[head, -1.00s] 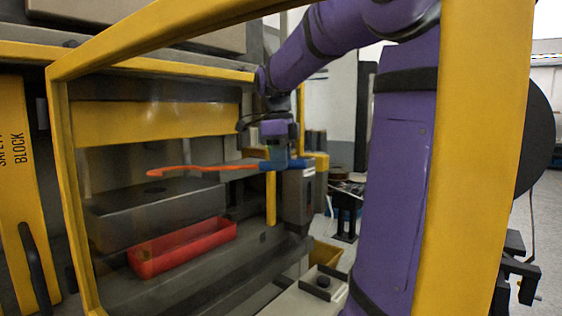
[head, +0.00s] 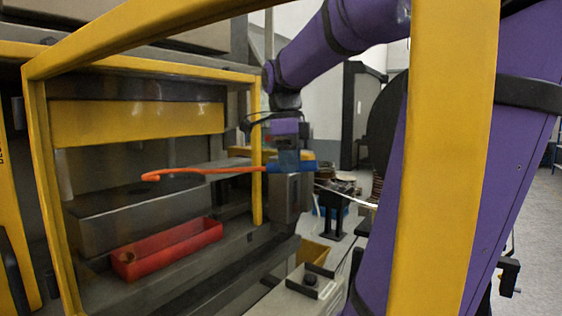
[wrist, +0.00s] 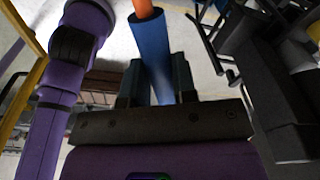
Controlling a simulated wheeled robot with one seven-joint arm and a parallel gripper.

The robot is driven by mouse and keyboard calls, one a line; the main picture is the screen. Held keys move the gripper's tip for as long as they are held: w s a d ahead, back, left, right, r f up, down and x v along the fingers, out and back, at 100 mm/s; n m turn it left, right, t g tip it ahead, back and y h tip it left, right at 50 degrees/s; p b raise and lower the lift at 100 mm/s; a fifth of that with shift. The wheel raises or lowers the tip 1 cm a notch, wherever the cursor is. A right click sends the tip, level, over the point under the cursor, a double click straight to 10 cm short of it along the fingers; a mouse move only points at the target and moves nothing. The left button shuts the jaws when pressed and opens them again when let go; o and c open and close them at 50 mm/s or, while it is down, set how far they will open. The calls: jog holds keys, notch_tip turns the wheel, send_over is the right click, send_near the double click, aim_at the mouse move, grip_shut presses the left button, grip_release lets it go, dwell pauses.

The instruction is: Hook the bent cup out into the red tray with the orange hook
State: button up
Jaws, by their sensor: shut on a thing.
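My gripper (head: 288,160) is shut on the blue handle (wrist: 150,50) of the orange hook. The orange hook (head: 205,171) reaches left from it, nearly level, with its bent tip inside the yellow frame, seen above the grey block. In the wrist view, the handle runs between my two fingers (wrist: 157,85), and only a little orange shows at the top. The red tray (head: 175,250) lies low in front of the grey block, below the hook. A small brownish round thing (head: 127,257) shows in the tray's left end; I cannot tell whether it is the bent cup.
The yellow frame (head: 40,190) surrounds the press opening, with a near post (head: 440,180) across the right of the head view. The grey block (head: 140,212) stands behind the tray. A grey box (head: 290,197) stands just below my gripper.

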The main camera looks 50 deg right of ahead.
jog(key=s, duration=1.4)
jog(key=shift+s+d+r, duration=0.15)
jog(key=shift+s+d, duration=0.05)
jog(key=shift+d, duration=0.05)
dwell(0.4)
dwell(0.5)
